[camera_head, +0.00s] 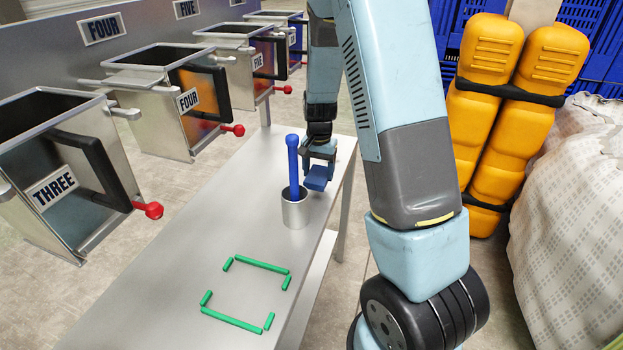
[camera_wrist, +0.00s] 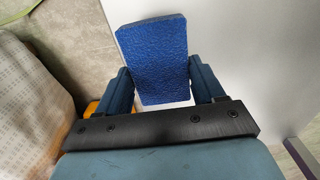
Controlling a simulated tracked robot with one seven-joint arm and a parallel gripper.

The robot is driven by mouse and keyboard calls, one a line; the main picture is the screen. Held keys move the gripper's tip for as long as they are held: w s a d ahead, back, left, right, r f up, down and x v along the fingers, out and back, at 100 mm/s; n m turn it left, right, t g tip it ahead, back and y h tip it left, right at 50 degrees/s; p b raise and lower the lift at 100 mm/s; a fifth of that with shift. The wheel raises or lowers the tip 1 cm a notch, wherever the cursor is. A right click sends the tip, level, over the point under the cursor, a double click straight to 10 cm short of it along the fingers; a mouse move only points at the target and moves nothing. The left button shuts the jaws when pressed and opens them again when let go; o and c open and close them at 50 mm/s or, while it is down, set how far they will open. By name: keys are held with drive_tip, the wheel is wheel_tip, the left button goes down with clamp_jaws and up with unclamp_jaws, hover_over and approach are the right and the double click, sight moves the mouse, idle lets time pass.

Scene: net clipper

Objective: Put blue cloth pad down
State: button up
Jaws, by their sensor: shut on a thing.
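The blue cloth pad (camera_wrist: 155,58) is between the fingers of my gripper (camera_wrist: 158,85) in the wrist view. It looks flat, roughly rectangular and textured. In the head view the pad (camera_head: 318,178) hangs at my gripper (camera_head: 320,160), above the right edge of the grey metal table (camera_head: 190,240). My gripper is shut on the pad. I cannot tell the exact gap between pad and table. A metal cup (camera_head: 295,210) with a blue-handled tool (camera_head: 293,165) upright in it stands just left of and nearer than the pad.
Green strips (camera_head: 232,320) mark a broken rectangle on the table's near part, bare inside. Metal bins with red-knobbed levers, such as bin THREE (camera_head: 50,190), line the left. Yellow padded objects (camera_head: 500,100), blue crates (camera_head: 590,40) and a pale covered bulk (camera_head: 570,200) are at right.

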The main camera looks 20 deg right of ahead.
sight(312, 172)
drive_tip(key=shift+w+a+f, duration=0.1)
drive_tip(key=shift+w+a, duration=0.5)
drive_tip(key=shift+a, duration=0.25)
drive_tip(key=shift+f, duration=1.65)
drive_tip(key=shift+f, duration=0.1)
drive_tip(key=o, duration=0.9)
drive_tip(key=shift+o, duration=0.2)
wheel_tip(312, 172, up, 12)
drive_tip(key=r, duration=0.1)
drive_tip(key=s+r+n+t, duration=0.3)
drive_tip(key=s+r+n, duration=0.1)
drive_tip(key=s+r, duration=1)
drive_tip(key=s+r+n+t, duration=0.1)
drive_tip(key=s+r, duration=0.2)
drive_tip(key=s, duration=0.4)
drive_tip(key=s+r+n+t, duration=0.1)
drive_tip(key=s+r+n, duration=0.1)
drive_tip(key=s, duration=0.5)
drive_tip(key=shift+s+a+r+t, duration=0.15)
drive_tip(key=shift+s+r+t, duration=0.2)
drive_tip(key=shift+r, duration=0.45)
